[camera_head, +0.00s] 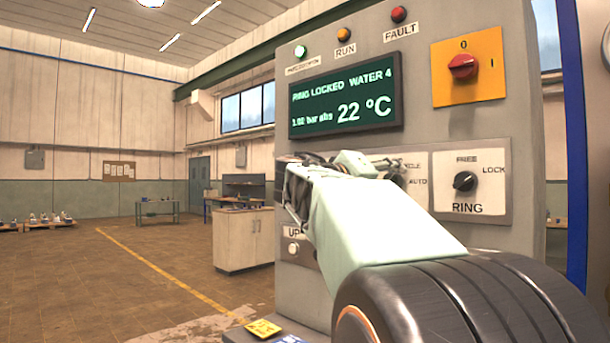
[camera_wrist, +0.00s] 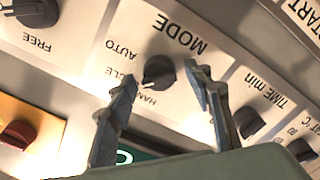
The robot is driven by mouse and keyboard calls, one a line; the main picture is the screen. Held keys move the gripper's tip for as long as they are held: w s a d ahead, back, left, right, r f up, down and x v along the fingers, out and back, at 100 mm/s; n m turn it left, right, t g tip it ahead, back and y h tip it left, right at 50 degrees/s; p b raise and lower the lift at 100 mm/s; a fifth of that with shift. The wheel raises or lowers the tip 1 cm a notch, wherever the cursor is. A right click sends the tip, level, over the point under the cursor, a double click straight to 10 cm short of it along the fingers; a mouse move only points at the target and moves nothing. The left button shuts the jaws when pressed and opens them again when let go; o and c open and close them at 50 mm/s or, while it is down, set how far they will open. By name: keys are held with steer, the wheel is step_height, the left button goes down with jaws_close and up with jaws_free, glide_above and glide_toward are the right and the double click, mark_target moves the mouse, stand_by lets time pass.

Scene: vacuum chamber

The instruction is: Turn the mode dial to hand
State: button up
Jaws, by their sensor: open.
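The mode dial (camera_wrist: 159,72) is a dark round knob on a white plate marked MODE, with AUTO, CYCLE and HAND around it; the wrist view shows it upside down. Its white mark points between CYCLE and HAND, close to the HAND label. My gripper (camera_wrist: 161,74) is open, one finger on each side of the dial. Whether either finger touches it I cannot tell. In the head view my gripper (camera_head: 378,163) is in front of the mode plate and hides much of it; part of the dial (camera_head: 396,179) shows beside it.
The ring knob (camera_head: 465,182), marked FREE and LOCK, is right of the mode plate. Above are a screen (camera_head: 346,95) reading RING LOCKED and a red switch (camera_head: 463,66) on yellow. The time knob (camera_wrist: 249,121) is close to one finger in the wrist view.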

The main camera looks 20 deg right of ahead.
steer(key=shift+d, duration=0.1)
steer(key=shift+c, duration=0.5)
steer(key=c, duration=1)
steer(key=shift+c, duration=0.2)
steer(key=shift+w+f+n+p, duration=0.1)
steer(key=shift+n+p, duration=1.05)
steer(key=shift+n, duration=3.25)
steer(key=o, duration=1.1)
steer(key=shift+o, duration=0.2)
